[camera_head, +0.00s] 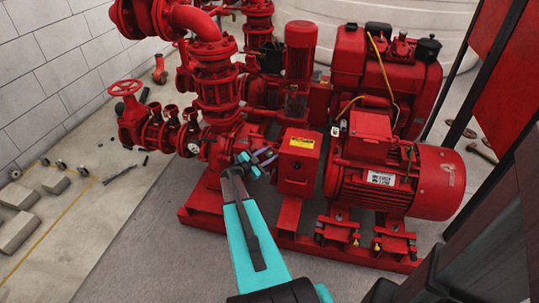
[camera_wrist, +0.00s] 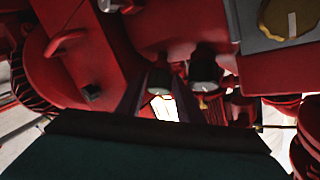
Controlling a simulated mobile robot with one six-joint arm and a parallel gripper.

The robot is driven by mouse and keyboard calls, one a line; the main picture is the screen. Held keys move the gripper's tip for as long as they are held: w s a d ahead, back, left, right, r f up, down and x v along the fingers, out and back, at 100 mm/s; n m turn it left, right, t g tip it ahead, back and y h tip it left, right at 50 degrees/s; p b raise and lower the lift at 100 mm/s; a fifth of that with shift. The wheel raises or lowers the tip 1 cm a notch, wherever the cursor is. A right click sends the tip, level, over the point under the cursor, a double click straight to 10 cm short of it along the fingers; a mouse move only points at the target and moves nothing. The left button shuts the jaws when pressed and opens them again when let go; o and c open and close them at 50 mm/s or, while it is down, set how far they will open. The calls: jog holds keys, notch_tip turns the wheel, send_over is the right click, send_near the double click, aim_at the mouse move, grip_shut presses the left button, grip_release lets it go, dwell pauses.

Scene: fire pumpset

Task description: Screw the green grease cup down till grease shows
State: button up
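My gripper (camera_head: 238,162) reaches forward to the red pump casing, just left of the red box with a yellow label. In the wrist view its two dark fingers (camera_wrist: 162,90) stand apart with a bright gap between them. A small dark cylindrical cap (camera_wrist: 158,78) shows between or just beyond the fingertips; contact cannot be told. A similar dark cap (camera_wrist: 204,68) is to its right. Small teal parts (camera_head: 256,171) show beside the fingertips in the head view. No cap reads clearly as green in the shadow, and no grease can be made out.
The red motor (camera_head: 400,180) and the yellow-labelled box (camera_head: 298,163) stand right of my gripper. Red valve pipework (camera_head: 215,85) rises behind it. The red base frame (camera_head: 290,215) runs below. Grey blocks (camera_head: 17,230) lie on the floor at left.

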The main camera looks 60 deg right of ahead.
jog(key=v, duration=1.3)
jog(key=shift+a+p, duration=0.3)
jog(key=shift+a, duration=0.1)
jog(key=shift+w, duration=0.15)
